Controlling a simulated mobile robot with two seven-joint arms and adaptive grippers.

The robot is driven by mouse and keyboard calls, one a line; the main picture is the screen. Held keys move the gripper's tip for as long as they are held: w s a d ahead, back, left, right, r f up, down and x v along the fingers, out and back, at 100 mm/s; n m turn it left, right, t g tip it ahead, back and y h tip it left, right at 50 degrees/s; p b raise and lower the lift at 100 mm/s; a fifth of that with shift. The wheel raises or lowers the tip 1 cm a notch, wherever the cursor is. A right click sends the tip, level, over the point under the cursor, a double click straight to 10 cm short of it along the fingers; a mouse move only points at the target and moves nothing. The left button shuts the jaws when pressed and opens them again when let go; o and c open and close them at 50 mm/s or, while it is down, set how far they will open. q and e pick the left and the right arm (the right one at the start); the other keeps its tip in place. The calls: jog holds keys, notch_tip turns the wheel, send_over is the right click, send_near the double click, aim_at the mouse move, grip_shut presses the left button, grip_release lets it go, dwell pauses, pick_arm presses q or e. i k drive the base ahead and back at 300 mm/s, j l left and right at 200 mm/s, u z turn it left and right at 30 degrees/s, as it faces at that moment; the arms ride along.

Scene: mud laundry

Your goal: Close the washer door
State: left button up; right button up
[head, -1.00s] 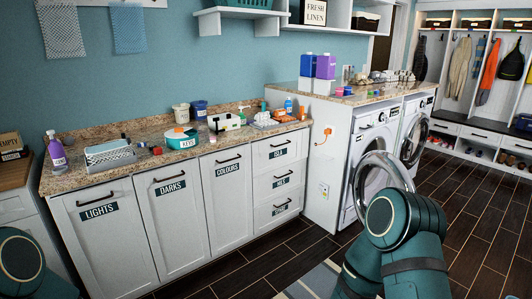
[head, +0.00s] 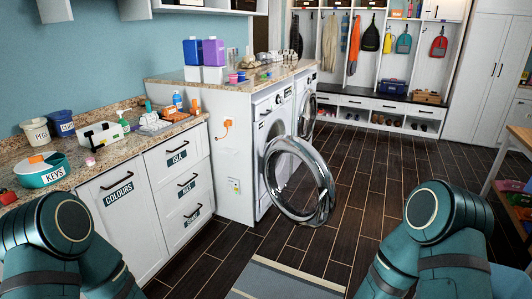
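The washer door (head: 325,193), a round door with a chrome ring, stands wide open into the room from the nearer white machine (head: 262,128) in the head view. The machine's front opening is partly hidden behind the door. My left arm shows at the lower left and my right arm at the lower right. Both grippers are outside the picture, and neither arm covers the door in this view.
A second white machine (head: 303,88) stands beyond, with its own dark round door (head: 308,117). Cabinets with a granite counter (head: 120,145) run along the left. A striped rug (head: 285,280) lies in front. Dark floor is free to the right, up to a wooden table (head: 522,138).

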aim_at(324, 212)
jog(key=i+j+z, duration=0.45)
jog(key=i+j, duration=0.2)
jog(key=i, duration=0.15)
jog(key=i+j, duration=0.2)
jog(key=i, duration=0.15)
